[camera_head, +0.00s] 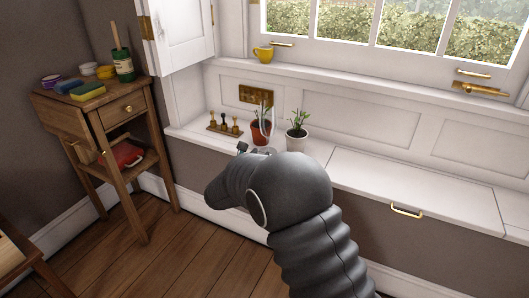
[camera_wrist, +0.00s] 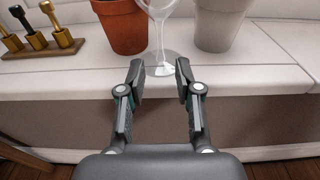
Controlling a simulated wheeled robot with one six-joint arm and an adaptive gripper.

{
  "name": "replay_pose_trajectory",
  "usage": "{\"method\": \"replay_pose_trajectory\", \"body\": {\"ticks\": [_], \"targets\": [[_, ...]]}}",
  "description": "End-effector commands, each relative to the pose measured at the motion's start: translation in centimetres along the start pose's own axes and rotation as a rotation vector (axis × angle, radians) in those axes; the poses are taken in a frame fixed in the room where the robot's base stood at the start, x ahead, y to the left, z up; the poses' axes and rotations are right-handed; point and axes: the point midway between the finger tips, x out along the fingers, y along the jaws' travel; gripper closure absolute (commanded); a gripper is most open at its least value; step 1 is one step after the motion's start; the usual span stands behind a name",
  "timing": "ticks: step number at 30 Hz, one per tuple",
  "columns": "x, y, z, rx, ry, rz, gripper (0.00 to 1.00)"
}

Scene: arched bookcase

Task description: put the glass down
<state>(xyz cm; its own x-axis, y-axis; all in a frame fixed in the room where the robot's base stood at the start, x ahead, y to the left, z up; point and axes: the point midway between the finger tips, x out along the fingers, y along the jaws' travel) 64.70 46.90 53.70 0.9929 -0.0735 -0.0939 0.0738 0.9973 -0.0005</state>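A clear stemmed glass (camera_wrist: 161,38) stands upright on the white window seat (camera_wrist: 235,75), near its front edge. Its foot appears to rest on the seat, and its top is cut off in the wrist view. In the head view the glass (camera_head: 267,118) shows faintly in front of the terracotta pot. My gripper (camera_wrist: 160,72) is open and empty, with one finger on each side of the glass's foot. The fingers are on the near side of the stem and appear apart from it. In the head view my own wrist hides most of the gripper (camera_head: 254,150).
A terracotta pot (camera_wrist: 121,25) stands close left of the glass and a white pot (camera_wrist: 219,25) close right. A small rack of brass-and-black pieces (camera_wrist: 40,50) is farther left. A side table (camera_head: 85,100) stands at left. The seat to the right (camera_head: 400,185) is clear.

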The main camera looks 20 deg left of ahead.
Motion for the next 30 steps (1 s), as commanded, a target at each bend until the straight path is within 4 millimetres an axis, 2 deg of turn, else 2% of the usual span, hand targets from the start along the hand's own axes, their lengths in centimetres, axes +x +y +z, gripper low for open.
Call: {"method": "replay_pose_trajectory", "body": {"ticks": [1,6,13,24,26,30], "targets": [[-1.1,0.1,-0.1,0.0,0.001,0.003,0.66],[-4.2,0.1,0.0,0.0,0.0,0.002,0.66],[-6.3,0.0,0.0,0.0,0.0,0.001,0.66],[-6.4,-0.2,0.4,-0.009,0.003,0.005,0.66],[-5.9,-0.6,1.2,-0.035,0.008,0.018,0.66],[-4.0,-2.6,4.9,-0.184,0.031,0.1,0.66]]}}
